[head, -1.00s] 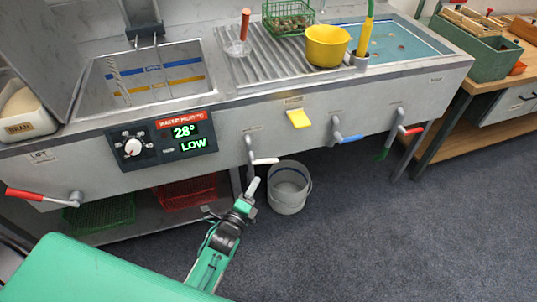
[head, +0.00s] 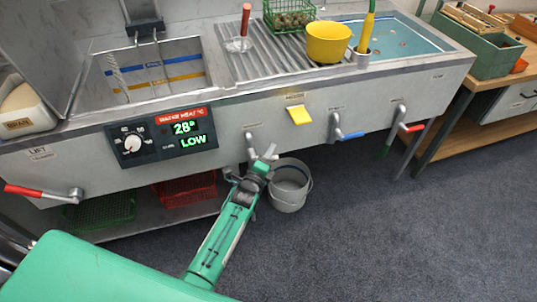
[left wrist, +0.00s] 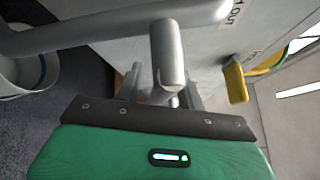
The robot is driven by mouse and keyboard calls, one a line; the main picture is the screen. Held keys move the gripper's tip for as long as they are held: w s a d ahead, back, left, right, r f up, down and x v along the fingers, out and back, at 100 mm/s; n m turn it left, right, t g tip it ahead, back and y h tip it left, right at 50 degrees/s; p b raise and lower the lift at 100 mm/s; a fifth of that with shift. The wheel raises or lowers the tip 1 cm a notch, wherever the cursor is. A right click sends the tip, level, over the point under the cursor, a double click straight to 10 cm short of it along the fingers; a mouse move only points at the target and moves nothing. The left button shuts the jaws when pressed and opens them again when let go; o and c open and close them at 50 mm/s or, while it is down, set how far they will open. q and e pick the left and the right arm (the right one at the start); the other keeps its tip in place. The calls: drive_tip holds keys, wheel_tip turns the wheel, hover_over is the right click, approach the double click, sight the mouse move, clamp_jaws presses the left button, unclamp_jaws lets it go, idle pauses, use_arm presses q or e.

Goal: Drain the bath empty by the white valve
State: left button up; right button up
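The white valve (head: 252,139) hangs on the front of the steel unit, below the ribbed drainboard. My left gripper (head: 268,157) is at this valve and covers much of its lever in the head view. In the left wrist view, its two dark fingers (left wrist: 160,87) stand apart, with the valve's pale grey stub (left wrist: 168,55) in front of or between them; contact cannot be told. The bath (head: 155,75), a steel basin with blue and yellow level lines, is at the left; its water level is unclear. My right gripper is out of view.
A bucket (head: 290,187) stands on the floor just right of the gripper. A blue-lever tap (head: 345,134) and a red-lever tap (head: 405,125) are further right. A yellow tab (head: 299,115) hangs above. Red and green baskets lie on the lower shelf.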

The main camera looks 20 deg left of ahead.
use_arm(q)
drive_tip(key=shift+w, duration=0.15)
drive_tip(key=shift+c, duration=0.2)
clamp_jaws()
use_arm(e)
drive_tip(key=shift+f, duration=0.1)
use_arm(q)
drive_tip(key=r+n+t+b, duration=0.1)
drive_tip(key=n+b, duration=0.1)
drive_tip(key=shift+r+n+t, duration=0.2)
drive_tip(key=shift+n+t, duration=0.1)
drive_tip(key=shift+t, duration=0.1)
drive_tip(key=shift+o, duration=0.2)
unclamp_jaws()
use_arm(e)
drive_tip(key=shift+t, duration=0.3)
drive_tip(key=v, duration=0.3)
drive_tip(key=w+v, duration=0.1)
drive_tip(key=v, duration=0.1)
